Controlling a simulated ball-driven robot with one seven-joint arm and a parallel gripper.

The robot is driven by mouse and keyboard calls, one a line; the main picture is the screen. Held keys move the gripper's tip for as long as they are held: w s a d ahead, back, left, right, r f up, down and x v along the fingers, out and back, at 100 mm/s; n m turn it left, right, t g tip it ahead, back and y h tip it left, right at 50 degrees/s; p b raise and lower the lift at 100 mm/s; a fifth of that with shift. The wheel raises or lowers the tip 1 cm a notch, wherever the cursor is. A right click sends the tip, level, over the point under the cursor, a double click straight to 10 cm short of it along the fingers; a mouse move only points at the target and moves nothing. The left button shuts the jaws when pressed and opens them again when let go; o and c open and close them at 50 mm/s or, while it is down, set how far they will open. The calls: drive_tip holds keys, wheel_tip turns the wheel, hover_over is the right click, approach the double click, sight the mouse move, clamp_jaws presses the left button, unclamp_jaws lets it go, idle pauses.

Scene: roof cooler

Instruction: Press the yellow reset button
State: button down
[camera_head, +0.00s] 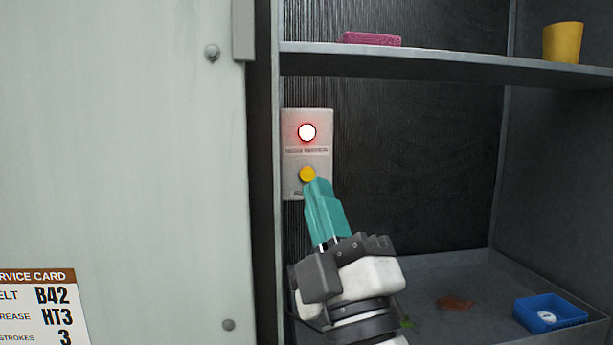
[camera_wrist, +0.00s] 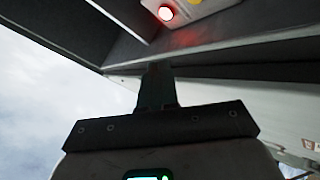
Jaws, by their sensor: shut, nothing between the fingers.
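The yellow button (camera_head: 307,174) is on a pale grey panel (camera_head: 292,185), below a lit lamp (camera_head: 307,132) with a red rim. My gripper (camera_head: 316,184) is shut and empty, with teal fingers. In the head view its tips appear just at the lower right of the button. I cannot tell whether they touch it. In the wrist view the lamp (camera_wrist: 166,13) glows at the top, and part of the yellow button (camera_wrist: 195,1) shows at the top edge. The dark fingers (camera_wrist: 157,85) are below the panel there.
A shelf (camera_head: 430,62) above holds a pink sponge (camera_head: 371,39) and a yellow cup (camera_head: 563,42). A blue tray (camera_head: 570,308) with a white round item stands at the lower right. A pale door (camera_head: 130,150) with a service card (camera_head: 40,300) fills the left.

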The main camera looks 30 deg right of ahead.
drive_tip(key=b, duration=0.2)
approach(302, 155)
wheel_tip(302, 155, up, 3)
drive_tip(key=shift+w+a+r, duration=0.1)
drive_tip(key=shift+w, duration=0.85)
idle(1.2)
drive_tip(key=shift+w+b, duration=0.3)
drive_tip(key=shift+w, duration=0.05)
drive_tip(key=shift+w+d, duration=0.25)
drive_tip(key=shift+w, duration=0.2)
idle(0.7)
drive_tip(key=shift+s, duration=0.1)
drive_tip(key=shift+s+a, duration=0.25)
drive_tip(key=shift+s, duration=0.5)
